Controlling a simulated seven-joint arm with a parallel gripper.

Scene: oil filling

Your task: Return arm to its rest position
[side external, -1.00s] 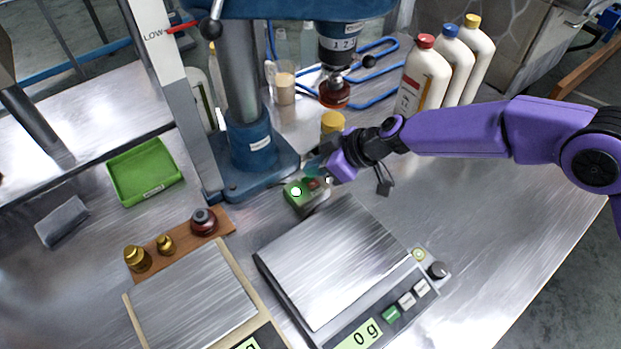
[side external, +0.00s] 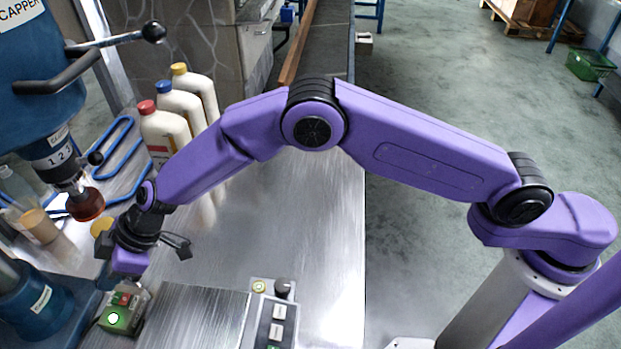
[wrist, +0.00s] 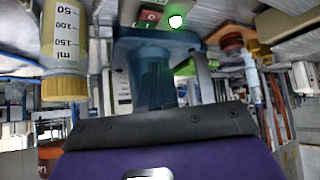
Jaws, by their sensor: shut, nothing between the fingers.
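My purple arm reaches across the steel table from the right in the side external view, bent up at the elbow. My gripper (side external: 128,275) points down at the lower left, just above or behind a small button box (side external: 118,318) in the picture. Its fingertips are hard to make out, but it looks shut and empty. The box has a red button and a green part with a bright white light. The box also shows at the top of the wrist view (wrist: 150,16). I cannot tell whether the gripper touches it.
The blue capper press (side external: 40,300) stands close left of my gripper. Several white bottles (side external: 165,130) stand behind my forearm. A scale (side external: 200,315) lies right of the box. A yellow-capped graduated bottle (wrist: 62,40) is near in the wrist view. Table right of the bottles is clear.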

